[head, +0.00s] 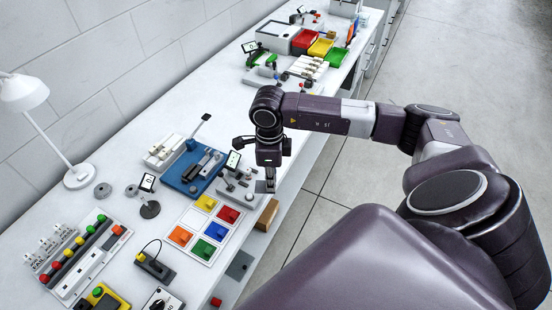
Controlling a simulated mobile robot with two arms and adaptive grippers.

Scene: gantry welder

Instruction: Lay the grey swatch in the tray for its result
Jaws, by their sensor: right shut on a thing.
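My right gripper (269,174) points down over the front part of the bench. It is shut on a small grey piece that looks like the grey swatch (262,187), partly hidden by the fingers. I cannot tell whether the piece touches the bench. Trays in red (305,38), yellow (320,47) and green (334,57) stand at the far end of the bench. Which tray is for the swatch's result I cannot tell. My left gripper is not in view.
A white board with coloured squares (194,217) lies left of the gripper, near a tan block (267,215). A blue fixture (193,171) and a small stand (148,205) are further left. A white lamp (78,176) stands by the wall. Free floor lies right of the bench.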

